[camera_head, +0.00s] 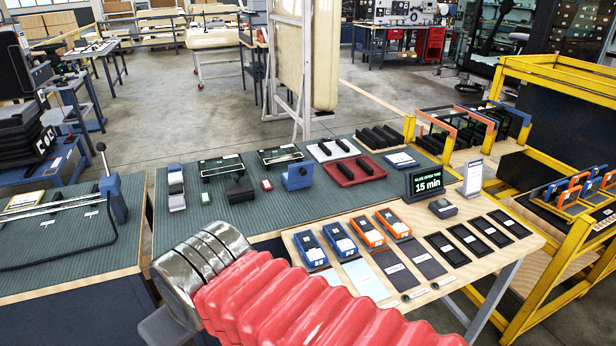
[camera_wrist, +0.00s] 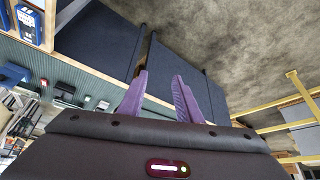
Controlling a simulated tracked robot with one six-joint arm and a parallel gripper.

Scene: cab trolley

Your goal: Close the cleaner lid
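I cannot make out which thing is the cleaner or its lid. Two blue boxes (camera_head: 310,248) and two orange boxes (camera_head: 367,231) lie with pale labels on the light wooden table (camera_head: 519,246) in the head view; their labels are too small to read. My gripper (camera_wrist: 160,75) shows in the wrist view with its two purple fingers apart and nothing between them. It is tilted, with dark blue panels and the concrete floor beyond the fingers. In the head view the gripper is not visible; my red ribbed arm sleeve covers the lower middle.
A display reading 15 min (camera_head: 428,182) stands at the table's back. Several black trays (camera_head: 468,239) lie on the right. A green-matted bench (camera_head: 225,212) holds fixtures and a red tray (camera_head: 355,171). A yellow trolley frame (camera_head: 561,75) stands at right. Open floor lies behind the bench.

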